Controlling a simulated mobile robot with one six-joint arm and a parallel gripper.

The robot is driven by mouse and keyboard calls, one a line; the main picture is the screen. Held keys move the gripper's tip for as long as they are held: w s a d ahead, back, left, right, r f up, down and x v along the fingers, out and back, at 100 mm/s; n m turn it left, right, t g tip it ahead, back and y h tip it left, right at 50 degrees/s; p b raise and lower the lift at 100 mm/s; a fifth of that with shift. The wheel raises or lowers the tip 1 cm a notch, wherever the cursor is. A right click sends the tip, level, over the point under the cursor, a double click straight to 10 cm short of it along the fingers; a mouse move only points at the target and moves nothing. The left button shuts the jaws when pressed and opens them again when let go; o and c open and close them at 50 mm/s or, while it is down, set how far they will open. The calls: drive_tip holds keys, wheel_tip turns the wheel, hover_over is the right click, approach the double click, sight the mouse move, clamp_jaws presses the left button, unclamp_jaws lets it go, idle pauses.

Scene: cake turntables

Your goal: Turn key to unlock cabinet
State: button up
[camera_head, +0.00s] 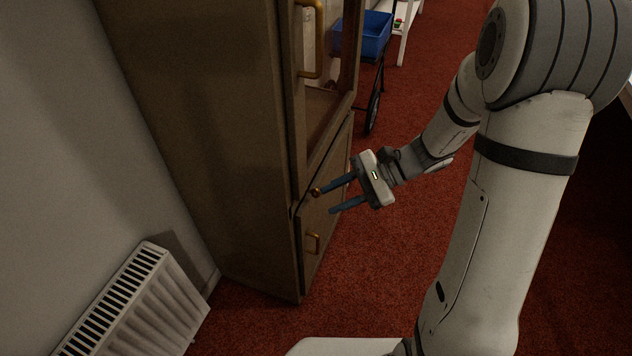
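A tall brown wooden cabinet (210,110) stands against the wall at the left, its front facing right. A small brass key or knob (315,192) sits on its front, near the seam between the upper glazed door and the lower door (325,215). My gripper (325,200) points left at the cabinet front, with its two blue-grey fingers apart. The upper fingertip is at or very near the brass piece; I cannot tell whether they touch. Nothing shows between the fingers.
A white radiator (140,300) is on the wall at the lower left. A cart with a blue bin (368,35) and a white shelf (405,30) stand behind the cabinet. Red carpet (370,260) in front of the cabinet is clear.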

drive_tip(key=w+f+m+t+y+b, duration=0.4)
drive_tip(key=w+f+m, duration=0.3)
drive_tip(key=f, duration=0.4)
drive_tip(key=m+t+b, duration=0.2)
drive_tip(key=m+t, duration=0.2)
drive_tip(key=t, duration=0.1)
approach(316, 197)
drive_tip(key=w+a, duration=0.2)
drive_tip(key=shift+y, duration=0.4)
drive_tip(key=x, duration=0.7)
drive_tip(key=shift+a+r, duration=0.35)
